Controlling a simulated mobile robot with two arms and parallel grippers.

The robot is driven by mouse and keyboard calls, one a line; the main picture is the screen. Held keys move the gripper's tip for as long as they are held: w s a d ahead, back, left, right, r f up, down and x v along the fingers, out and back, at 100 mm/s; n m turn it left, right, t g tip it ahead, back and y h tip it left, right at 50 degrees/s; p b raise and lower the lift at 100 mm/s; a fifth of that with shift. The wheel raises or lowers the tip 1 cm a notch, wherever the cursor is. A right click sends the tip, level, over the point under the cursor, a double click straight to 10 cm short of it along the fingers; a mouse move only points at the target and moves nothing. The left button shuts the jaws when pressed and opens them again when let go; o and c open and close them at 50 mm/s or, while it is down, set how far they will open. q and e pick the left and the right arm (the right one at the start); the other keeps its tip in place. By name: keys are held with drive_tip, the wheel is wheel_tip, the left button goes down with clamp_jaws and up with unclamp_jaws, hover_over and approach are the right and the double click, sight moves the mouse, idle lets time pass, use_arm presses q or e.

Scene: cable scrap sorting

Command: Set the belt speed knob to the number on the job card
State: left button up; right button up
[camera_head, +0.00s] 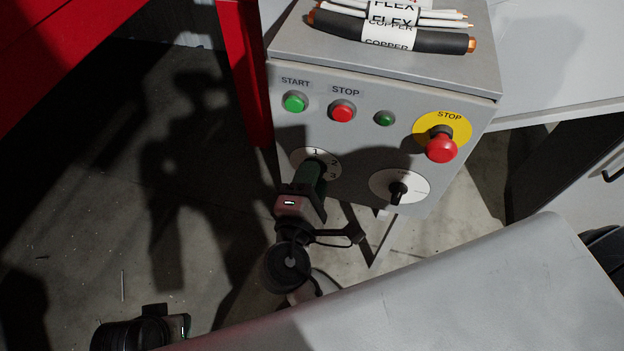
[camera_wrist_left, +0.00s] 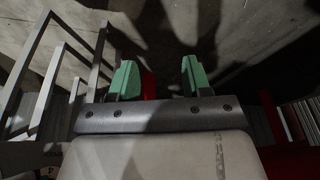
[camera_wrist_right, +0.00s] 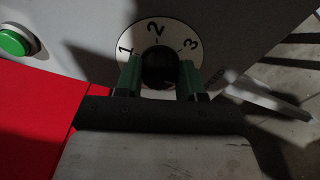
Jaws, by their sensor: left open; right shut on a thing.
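The belt speed knob is a black round knob (camera_wrist_right: 160,66) on a white dial (camera_wrist_right: 150,38) numbered 1, 2 and 3, seen in the right wrist view. In the head view its dial (camera_head: 330,156) is on the grey control box's front, lower left. My right gripper (camera_wrist_right: 161,80) is shut on the knob, one green finger on each side; it also shows in the head view (camera_head: 310,178). The knob's pointer mark cannot be made out. My left gripper (camera_wrist_left: 156,78) is open and empty over the floor. I see no job card in these views.
The control box (camera_head: 290,130) also carries a green START button (camera_head: 294,103), a red STOP button (camera_head: 342,111), a red emergency stop (camera_head: 441,149) and a second black rotary switch (camera_head: 398,191). Labelled cable bundles (camera_head: 390,36) lie on top. A red structure (camera_head: 245,70) stands left.

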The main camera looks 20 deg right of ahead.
use_arm(q)
drive_tip(key=shift+s+r, duration=0.25)
drive_tip(key=shift+r, duration=0.45)
use_arm(e)
drive_tip(key=shift+f+m, duration=0.1)
drive_tip(key=shift+m, duration=0.3)
drive_tip(key=o, duration=0.9)
drive_tip(key=shift+o, duration=0.2)
use_arm(q)
drive_tip(key=shift+x, duration=0.9)
use_arm(e)
drive_tip(key=v, duration=1.1)
drive_tip(key=shift+w, duration=0.1)
